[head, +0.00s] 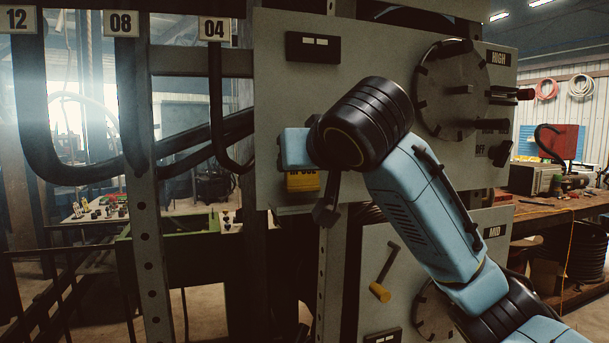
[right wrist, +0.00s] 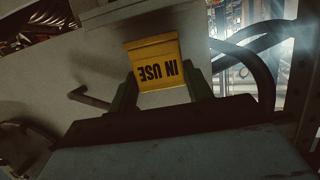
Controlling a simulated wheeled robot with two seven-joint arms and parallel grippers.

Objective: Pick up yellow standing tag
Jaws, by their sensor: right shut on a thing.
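The yellow tag (right wrist: 155,60) bears the words IN USE, upside down in the right wrist view. It also shows in the head view (head: 302,182), partly covered by my right arm, in front of the upper grey panel. My right gripper (right wrist: 161,84) is shut on the tag, with one dark finger at each side of its lower part in the wrist view. I cannot tell whether the tag is touching the panel. My left gripper is not in view.
The upper grey panel (head: 285,95) carries a large dial (head: 440,90) marked HIGH. A lower panel marked MID has a yellow-ended lever (head: 380,291). Black hoses (head: 217,110) hang on a rack at left under number plates. A workbench (head: 558,205) stands at right.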

